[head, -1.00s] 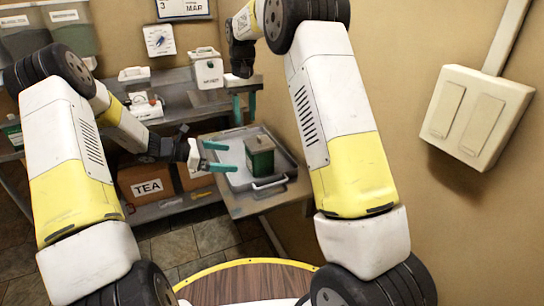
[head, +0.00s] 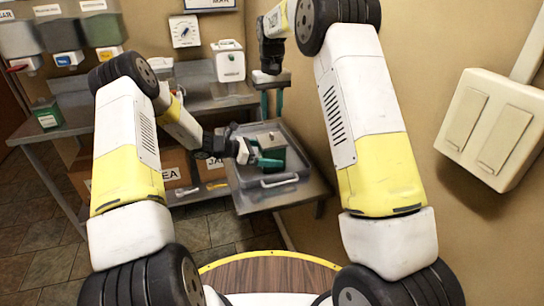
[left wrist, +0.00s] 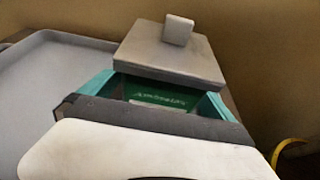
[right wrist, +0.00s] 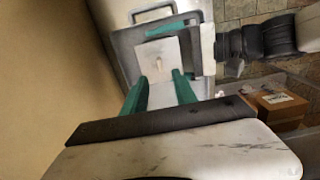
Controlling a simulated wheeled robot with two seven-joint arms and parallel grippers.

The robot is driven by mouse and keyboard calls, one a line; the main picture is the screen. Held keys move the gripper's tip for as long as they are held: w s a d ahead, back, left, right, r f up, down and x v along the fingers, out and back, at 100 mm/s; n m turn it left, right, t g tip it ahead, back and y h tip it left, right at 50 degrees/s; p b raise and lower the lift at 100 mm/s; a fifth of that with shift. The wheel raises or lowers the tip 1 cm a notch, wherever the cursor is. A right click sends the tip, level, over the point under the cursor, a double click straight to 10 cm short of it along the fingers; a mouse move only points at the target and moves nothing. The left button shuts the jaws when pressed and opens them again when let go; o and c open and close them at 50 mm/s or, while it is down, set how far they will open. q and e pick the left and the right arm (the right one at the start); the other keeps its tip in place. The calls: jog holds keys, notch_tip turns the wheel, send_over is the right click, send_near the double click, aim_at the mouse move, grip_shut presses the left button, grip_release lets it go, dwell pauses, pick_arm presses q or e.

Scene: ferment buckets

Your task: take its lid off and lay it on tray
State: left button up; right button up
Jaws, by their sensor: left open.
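A dark green bucket (head: 279,156) with a grey square lid (head: 266,137) stands on the grey metal tray (head: 238,178). In the left wrist view the lid (left wrist: 172,55), with a block knob on top, sits over the green body (left wrist: 160,95). My left gripper (head: 262,158) is open, its teal fingers on either side of the bucket below the lid; contact is unclear. My right gripper (head: 272,103) is open and empty, pointing down above the tray area. The right wrist view shows a pale square, likely the lid (right wrist: 158,54), beyond its fingers.
The tray lies on a side table (head: 305,190) beside the right wall. A white bin (head: 228,62) stands on the shelf behind, and another green container (head: 47,114) is at the far left. Cardboard boxes (head: 172,168) sit on the lower shelf.

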aim_at(272, 134)
pick_arm(q)
jog(key=shift+w+d+f, duration=0.15)
jog(key=shift+d, duration=0.2)
jog(key=shift+c, duration=0.4)
jog(key=c, duration=1.8)
jog(key=shift+c, duration=1.2)
pick_arm(e)
jog(key=shift+o, duration=0.7)
jog(key=o, duration=1.1)
notch_tip(272, 134, up, 3)
jog(key=shift+f, duration=0.1)
jog(key=shift+o, duration=1.1)
jog(key=shift+f, duration=0.35)
notch_tip(272, 134, down, 11)
jog(key=shift+f, duration=0.15)
jog(key=c, duration=1.5)
